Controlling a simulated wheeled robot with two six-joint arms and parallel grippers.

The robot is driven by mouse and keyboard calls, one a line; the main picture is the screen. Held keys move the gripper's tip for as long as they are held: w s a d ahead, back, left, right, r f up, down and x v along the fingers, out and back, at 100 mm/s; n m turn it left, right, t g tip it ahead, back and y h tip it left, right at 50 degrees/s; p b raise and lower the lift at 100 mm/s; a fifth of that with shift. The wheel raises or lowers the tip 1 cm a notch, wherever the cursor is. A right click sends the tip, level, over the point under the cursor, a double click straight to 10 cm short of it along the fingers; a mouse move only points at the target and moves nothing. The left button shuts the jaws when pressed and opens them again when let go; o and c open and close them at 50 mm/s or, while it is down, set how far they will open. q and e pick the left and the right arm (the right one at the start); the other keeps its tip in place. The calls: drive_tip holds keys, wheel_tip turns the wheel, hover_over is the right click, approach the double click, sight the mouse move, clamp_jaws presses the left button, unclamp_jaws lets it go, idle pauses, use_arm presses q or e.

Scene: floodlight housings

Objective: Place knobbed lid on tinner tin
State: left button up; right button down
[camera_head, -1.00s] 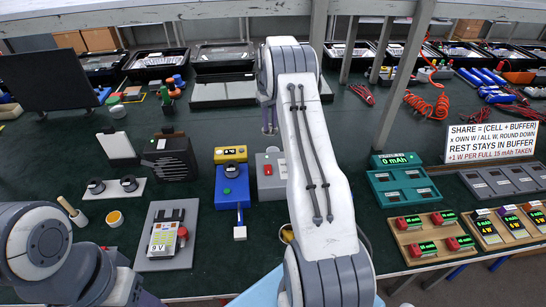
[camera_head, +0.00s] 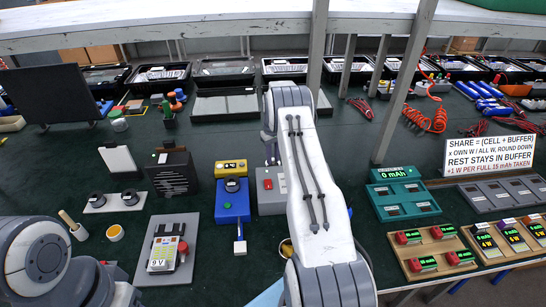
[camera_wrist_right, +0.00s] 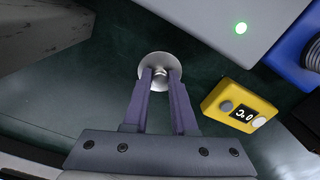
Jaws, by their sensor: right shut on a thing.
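In the right wrist view my right gripper (camera_wrist_right: 161,76) is shut on the knob of a round silvery knobbed lid (camera_wrist_right: 153,62). Dark green bench top lies behind the lid; I cannot tell whether the lid touches it. In the head view my right gripper (camera_head: 272,154) is behind the grey box, partly covered by my arm, and the lid is hidden. A small gold-rimmed round tin (camera_head: 287,248) shows partly behind my right arm in front of the grey box; it may be the tinner tin. My left arm shows at lower left, its jaws out of view.
A yellow display unit (camera_wrist_right: 240,109) and a grey box with a green light (camera_wrist_right: 225,22) are near the right gripper. A blue device (camera_head: 233,205) stands left of the grey box (camera_head: 269,188). An orange pot (camera_head: 115,233) stands at left. Shelf posts rise behind.

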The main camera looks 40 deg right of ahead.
drive_tip(key=shift+f, duration=0.2)
drive_tip(key=c, duration=0.7)
unclamp_jaws()
drive_tip(key=shift+r, duration=0.1)
